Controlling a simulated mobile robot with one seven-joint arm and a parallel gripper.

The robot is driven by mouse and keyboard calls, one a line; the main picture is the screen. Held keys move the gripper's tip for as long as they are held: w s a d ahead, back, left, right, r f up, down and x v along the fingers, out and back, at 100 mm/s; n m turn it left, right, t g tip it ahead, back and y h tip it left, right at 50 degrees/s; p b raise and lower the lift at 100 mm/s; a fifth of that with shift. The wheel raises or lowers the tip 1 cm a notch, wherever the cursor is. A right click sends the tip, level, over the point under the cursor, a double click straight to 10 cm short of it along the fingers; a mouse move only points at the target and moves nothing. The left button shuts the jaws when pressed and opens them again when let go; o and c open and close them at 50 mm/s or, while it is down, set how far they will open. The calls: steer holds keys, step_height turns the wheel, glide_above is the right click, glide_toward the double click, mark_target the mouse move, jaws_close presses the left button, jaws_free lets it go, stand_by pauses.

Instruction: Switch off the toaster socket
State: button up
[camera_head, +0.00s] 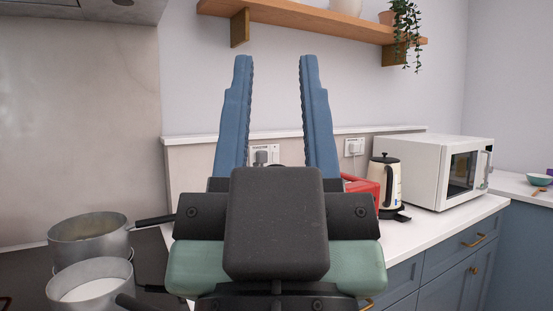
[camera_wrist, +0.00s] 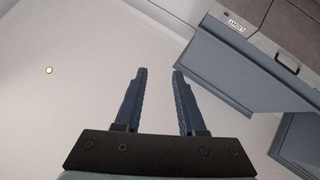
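My gripper (camera_head: 276,62) is open and empty, its two blue fingers pointing up in front of the back wall. It also shows open in the wrist view (camera_wrist: 160,72). A white double socket (camera_head: 275,150) with a grey plug in it sits low on the wall, seen between the fingers and well beyond them. Its lower part and switch positions cannot be made out. A second white socket (camera_head: 354,146) with a plug is farther right, above the kettle. The red toaster (camera_head: 368,188) stands on the counter, partly hidden behind my gripper. No socket shows in the wrist view.
A kettle (camera_head: 386,184) and white microwave (camera_head: 442,171) stand right of the toaster. Two metal pans (camera_head: 90,240) with handles stand on the left. A wooden shelf (camera_head: 300,17) with a trailing plant (camera_head: 405,30) hangs above. The wrist view shows blue-grey cupboards (camera_wrist: 240,65).

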steer(key=shift+r, duration=0.3)
steer(key=shift+c, duration=1.2)
step_height(320, 180, up, 20)
steer(key=p, duration=2)
jaws_close()
steer(key=shift+f, duration=0.1)
